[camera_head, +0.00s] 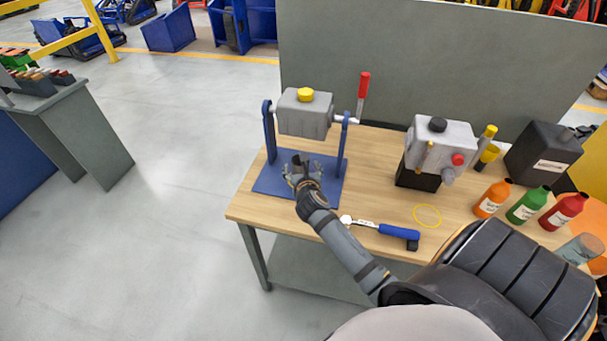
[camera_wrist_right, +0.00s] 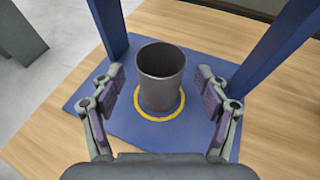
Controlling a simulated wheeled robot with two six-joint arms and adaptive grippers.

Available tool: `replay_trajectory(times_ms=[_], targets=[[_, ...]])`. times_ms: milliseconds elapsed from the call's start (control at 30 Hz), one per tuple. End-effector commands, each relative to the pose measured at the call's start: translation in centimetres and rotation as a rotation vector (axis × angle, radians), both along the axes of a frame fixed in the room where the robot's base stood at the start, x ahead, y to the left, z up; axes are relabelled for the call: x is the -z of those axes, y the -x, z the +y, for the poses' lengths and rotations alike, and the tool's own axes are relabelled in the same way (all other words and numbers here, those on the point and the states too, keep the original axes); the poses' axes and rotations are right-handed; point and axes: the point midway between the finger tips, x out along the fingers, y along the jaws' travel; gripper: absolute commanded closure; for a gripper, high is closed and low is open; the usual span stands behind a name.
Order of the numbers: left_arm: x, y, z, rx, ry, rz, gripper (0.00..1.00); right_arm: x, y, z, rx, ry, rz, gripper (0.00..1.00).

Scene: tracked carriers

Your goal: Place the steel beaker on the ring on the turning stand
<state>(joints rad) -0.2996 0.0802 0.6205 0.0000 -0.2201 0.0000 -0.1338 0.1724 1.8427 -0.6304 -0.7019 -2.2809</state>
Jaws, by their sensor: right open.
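The steel beaker (camera_wrist_right: 161,80) is a dark grey metal cup. In the right wrist view it stands upright on the blue base plate (camera_wrist_right: 75,103) of the turning stand, within the yellow ring (camera_wrist_right: 157,118), whose front and side edges show around its foot. My right gripper (camera_wrist_right: 162,92) is open, with one finger on each side of the beaker and a gap on both sides. In the head view the right gripper (camera_head: 299,165) is over the stand's base plate (camera_head: 270,182) and mostly hides the beaker. My left gripper is not in view.
The stand's blue uprights (camera_head: 268,130) carry a grey block (camera_head: 302,118) above the gripper, with a red-handled crank (camera_head: 363,88). A blue-handled wrench (camera_head: 398,231), an empty yellow ring (camera_head: 427,216), a grey machine (camera_head: 440,145) and several bottles (camera_head: 492,197) are to the right.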

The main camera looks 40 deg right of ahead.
Motion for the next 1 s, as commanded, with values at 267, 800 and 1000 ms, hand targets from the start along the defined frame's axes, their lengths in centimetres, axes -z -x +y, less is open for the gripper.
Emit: replay_trajectory(times_ms=[267, 800, 1000], targets=[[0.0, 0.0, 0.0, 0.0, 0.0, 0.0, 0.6, -2.0, 5.2, 2.7, 0.001, -0.004, 0.001, 0.25], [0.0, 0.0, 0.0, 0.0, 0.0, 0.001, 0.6, -2.7, 6.4, 3.2, 0.001, -0.001, 0.0, 0.25], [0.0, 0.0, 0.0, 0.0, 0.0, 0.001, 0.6, -2.6, 6.6, 3.2, 0.012, -0.026, -0.004, 0.25]])
